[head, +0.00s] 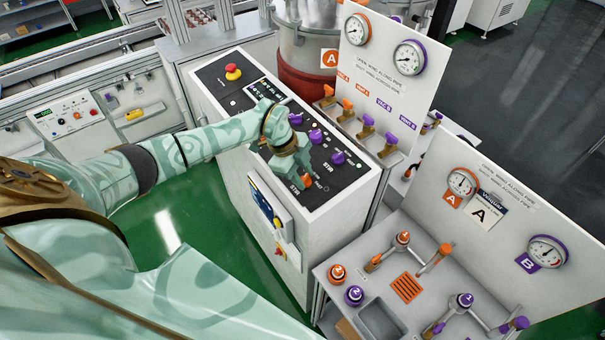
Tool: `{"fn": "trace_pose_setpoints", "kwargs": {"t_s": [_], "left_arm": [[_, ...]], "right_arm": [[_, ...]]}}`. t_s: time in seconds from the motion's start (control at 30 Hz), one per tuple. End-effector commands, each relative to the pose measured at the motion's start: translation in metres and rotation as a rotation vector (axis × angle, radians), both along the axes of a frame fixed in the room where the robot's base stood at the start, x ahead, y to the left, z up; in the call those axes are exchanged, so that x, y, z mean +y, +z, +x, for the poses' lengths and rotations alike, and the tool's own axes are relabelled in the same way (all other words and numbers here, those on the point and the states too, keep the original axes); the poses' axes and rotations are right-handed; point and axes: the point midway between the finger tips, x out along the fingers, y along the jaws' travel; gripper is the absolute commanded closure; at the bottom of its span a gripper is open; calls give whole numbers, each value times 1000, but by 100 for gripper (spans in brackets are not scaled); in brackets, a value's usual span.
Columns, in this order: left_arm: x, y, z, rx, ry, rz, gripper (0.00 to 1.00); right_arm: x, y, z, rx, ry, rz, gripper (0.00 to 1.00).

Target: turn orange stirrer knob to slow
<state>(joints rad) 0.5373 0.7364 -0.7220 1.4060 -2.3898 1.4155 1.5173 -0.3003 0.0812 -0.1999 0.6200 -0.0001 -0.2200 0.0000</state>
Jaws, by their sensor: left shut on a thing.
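The orange stirrer knob (306,181) sits near the front end of the black top panel of the white control cabinet, by a STIR label. My left gripper (301,177) reaches down over the panel and is shut on this knob. The fingers hide much of the knob, and I cannot read its pointer or the setting marks. Purple knobs stand beside it, one at the right edge of the panel (338,157) and one further back (315,135). My right gripper is not in view.
A red emergency button (233,72) sits at the panel's far end. A gauge board (385,60) with orange and purple valve handles stands to the right. A bench with valves and a grey tray (381,320) is at lower right. Green floor shows left of the cabinet.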

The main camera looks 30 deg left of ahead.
Motion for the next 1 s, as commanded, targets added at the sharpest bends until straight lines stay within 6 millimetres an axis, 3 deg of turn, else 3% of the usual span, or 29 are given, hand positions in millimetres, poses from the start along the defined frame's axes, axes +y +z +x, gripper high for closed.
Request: {"fn": "trace_pose_setpoints", "kwargs": {"t_s": [0.5,1.0], "left_arm": [[0,1,2,-25,-354,55,91],[0,1,2,-31,-440,68,91]], "right_arm": [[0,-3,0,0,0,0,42],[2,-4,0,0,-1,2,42]]}}
